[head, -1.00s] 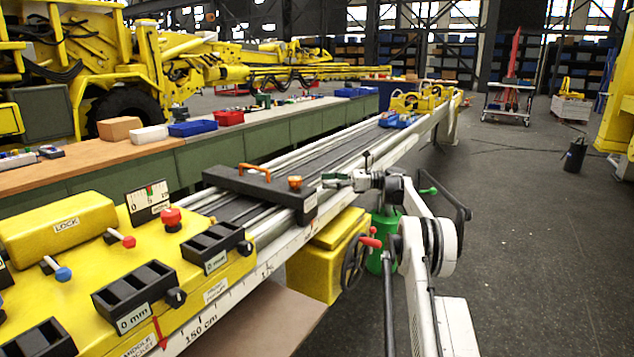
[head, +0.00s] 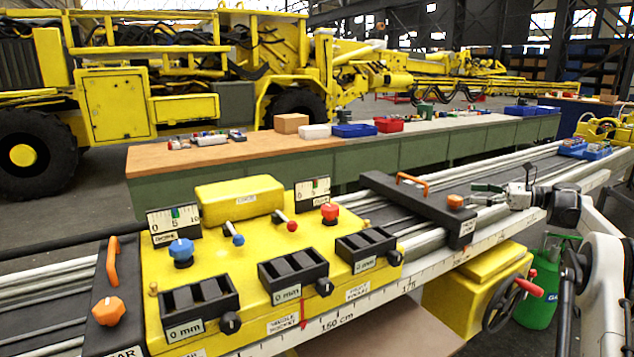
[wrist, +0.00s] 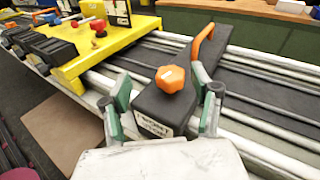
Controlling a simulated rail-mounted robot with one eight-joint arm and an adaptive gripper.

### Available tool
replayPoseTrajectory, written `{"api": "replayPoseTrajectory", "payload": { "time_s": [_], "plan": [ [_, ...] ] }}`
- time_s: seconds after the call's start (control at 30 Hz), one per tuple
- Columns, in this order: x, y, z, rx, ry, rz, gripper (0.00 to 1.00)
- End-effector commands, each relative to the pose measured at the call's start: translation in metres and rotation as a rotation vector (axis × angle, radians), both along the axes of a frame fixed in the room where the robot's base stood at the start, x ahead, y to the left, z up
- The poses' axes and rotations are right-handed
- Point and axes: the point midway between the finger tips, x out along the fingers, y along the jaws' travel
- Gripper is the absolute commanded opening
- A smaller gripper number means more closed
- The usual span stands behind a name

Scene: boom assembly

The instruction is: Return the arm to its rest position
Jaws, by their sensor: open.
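My gripper (head: 482,193) is open, with green-padded fingers, just right of the orange knob (head: 456,201) on a black stop block (head: 420,205). In the wrist view my gripper (wrist: 163,98) has its fingers apart, one on each side of the near end of the block (wrist: 156,105), with the knob (wrist: 170,78) beyond. I cannot tell whether the fingers touch the block. Nothing is held. My white arm runs down the right edge of the head view and is partly cut off there.
A yellow carriage (head: 240,270) with levers, knobs and black slots sits on the rails to the left. A handwheel (head: 505,305), a yellow box and a green cylinder (head: 541,300) are below my gripper. A long workbench (head: 235,160) stands behind the rails.

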Motion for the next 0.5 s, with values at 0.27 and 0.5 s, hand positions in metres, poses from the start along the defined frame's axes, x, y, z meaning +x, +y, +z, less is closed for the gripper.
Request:
{"api": "replayPoseTrajectory", "payload": {
  "time_s": [0.27,0.5],
  "plan": [
    [-0.01,0.073,0.044,-0.226,-0.066,0.026,0.6],
    [-0.038,0.132,0.072,-0.428,-0.137,0.071,0.6]
  ]
}}
